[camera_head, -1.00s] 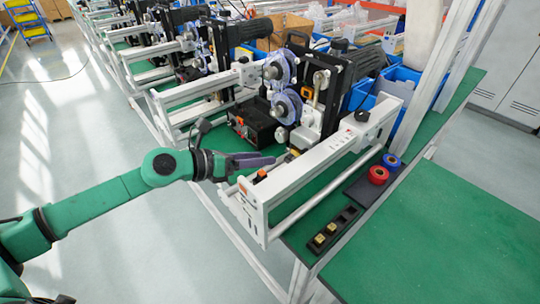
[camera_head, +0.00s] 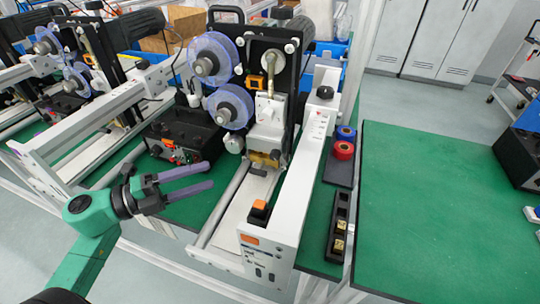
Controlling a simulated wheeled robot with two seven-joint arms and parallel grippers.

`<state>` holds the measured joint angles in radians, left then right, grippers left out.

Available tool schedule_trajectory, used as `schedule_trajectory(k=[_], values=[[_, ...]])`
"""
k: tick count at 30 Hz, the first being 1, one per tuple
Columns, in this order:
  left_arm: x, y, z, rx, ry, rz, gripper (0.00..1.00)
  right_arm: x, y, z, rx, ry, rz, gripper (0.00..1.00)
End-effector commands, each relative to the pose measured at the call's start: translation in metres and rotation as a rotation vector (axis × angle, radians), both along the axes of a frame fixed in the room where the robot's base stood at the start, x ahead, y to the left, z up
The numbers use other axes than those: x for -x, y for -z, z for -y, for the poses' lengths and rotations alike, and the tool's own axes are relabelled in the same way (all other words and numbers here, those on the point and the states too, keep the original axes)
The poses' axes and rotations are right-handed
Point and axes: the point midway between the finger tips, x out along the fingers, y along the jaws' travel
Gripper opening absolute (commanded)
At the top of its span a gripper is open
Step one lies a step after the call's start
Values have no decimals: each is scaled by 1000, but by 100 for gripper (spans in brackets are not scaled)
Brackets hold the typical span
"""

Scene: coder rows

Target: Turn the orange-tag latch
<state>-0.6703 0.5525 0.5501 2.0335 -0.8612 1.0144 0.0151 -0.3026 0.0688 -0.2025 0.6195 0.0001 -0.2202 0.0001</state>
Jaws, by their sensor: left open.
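The coder machine stands on the green bench in the middle, with two translucent blue-purple reels (camera_head: 214,58) on its upper left. An orange tag (camera_head: 255,83) sits on its head, by a pale metal part (camera_head: 268,108); I cannot tell the latch's exact shape or angle. My right gripper is out of view.
A black box (camera_head: 185,135) stands behind my left gripper. Red and blue rolls (camera_head: 343,150) and a black tray (camera_head: 339,228) lie right of the beam. Another coder stands at left.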

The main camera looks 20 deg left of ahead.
Motion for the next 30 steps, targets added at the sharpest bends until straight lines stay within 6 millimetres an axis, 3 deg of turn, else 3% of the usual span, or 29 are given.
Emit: schedule_trajectory(k=[5, 11, 18, 29, 30], values=[[-15, -4, 18, 0, 4, 4, 60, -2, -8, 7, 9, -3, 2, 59], [-51, -6, 58, 0, 2, 6, 60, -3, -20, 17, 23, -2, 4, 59], [-88, -3, 99, 0, 0, 4, 60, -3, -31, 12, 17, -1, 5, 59], [-96, 1, 109, -3, 1, 2, 60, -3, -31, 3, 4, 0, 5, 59], [-96, 1, 109, -3, 1, 2, 48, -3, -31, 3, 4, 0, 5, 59]])
